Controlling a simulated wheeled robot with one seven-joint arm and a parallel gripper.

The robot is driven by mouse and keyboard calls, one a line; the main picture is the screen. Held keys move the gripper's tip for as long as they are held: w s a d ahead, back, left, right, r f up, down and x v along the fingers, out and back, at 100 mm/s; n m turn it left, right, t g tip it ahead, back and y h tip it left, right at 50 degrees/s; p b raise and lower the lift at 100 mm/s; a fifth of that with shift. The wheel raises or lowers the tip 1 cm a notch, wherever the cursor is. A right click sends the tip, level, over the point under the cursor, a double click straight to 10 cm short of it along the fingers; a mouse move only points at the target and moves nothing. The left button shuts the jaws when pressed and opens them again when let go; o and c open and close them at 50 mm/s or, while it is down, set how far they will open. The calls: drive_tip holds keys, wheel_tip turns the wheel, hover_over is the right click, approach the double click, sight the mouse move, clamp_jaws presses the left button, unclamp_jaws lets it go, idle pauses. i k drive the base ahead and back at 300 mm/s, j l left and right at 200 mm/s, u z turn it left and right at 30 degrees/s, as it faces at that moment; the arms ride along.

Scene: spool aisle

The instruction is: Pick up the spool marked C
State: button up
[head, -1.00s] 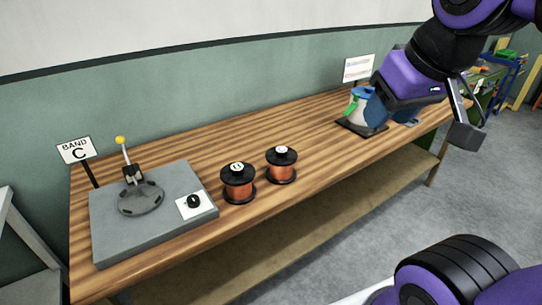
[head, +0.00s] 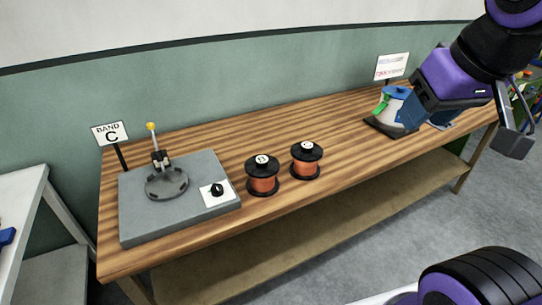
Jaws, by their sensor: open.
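Two copper-wound spools with black flanges stand upright on the wooden bench (head: 225,235). The left spool (head: 263,178) has a white top label with a mark that I cannot read surely. The right spool (head: 306,162) has a white top label too small to read. Neither is clearly marked C. A sign reading "BAND C" (head: 111,134) stands at the bench's left end. My gripper (head: 515,140) is open and empty at the right, in front of the bench and well apart from both spools.
A white, green and blue item (head: 390,104) stands farther right, partly behind my arm. A grey table (head: 28,195) is at the left edge.

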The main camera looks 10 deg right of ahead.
sight(306, 155)
drive_tip(key=i+l, duration=0.45)
drive_tip(key=l, duration=0.15)
drive_tip(key=i+l, duration=0.5)
drive_tip(key=l+z, duration=0.05)
drive_tip(key=l, duration=0.1)
